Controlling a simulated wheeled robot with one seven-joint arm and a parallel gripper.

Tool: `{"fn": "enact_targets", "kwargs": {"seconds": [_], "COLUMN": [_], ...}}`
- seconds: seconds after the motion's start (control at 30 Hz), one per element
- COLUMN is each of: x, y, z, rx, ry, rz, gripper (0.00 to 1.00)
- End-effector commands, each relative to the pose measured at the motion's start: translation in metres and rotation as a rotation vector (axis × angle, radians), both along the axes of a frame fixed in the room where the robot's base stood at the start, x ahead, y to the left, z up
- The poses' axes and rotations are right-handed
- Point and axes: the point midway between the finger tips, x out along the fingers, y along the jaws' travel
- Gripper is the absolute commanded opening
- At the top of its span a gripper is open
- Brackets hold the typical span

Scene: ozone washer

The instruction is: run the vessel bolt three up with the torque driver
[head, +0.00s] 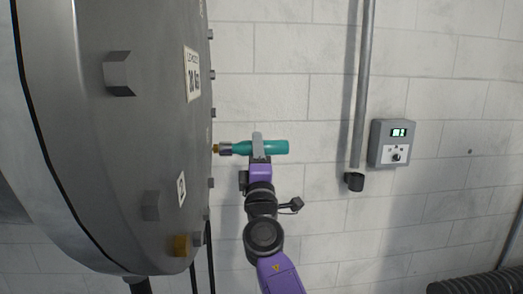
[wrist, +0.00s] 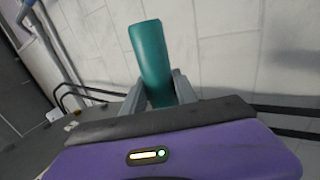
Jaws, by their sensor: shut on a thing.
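My gripper (head: 258,146) is shut on the teal torque driver (head: 274,147), which lies level in the head view. The driver's metal nose points left at a brass-coloured bolt (head: 215,149) on the rim of the grey vessel (head: 130,130). The nose is at the bolt or very close to it; I cannot tell whether it is seated. In the wrist view the driver's teal body (wrist: 150,55) rises between my two grey fingers (wrist: 153,93). The driver's nose and the bolt are hidden there.
Several grey bolts line the vessel rim, and a second brass one (head: 180,245) is lower down. A wall box with a display (head: 391,143) hangs at right, beside a vertical pipe (head: 362,90). A ribbed black hose (head: 480,284) lies at bottom right. The wall between is bare.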

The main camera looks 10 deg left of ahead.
Motion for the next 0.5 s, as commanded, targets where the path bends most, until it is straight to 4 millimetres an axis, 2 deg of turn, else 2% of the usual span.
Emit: {"fn": "enact_targets", "kwargs": {"seconds": [0.3, 0.5], "x": [-0.001, -0.005], "y": [0.001, 0.017], "z": [0.002, -0.001], "rx": [0.001, 0.002], "ry": [-0.003, -0.004], "rz": [0.000, 0.003], "gripper": [0.00, 0.00]}}
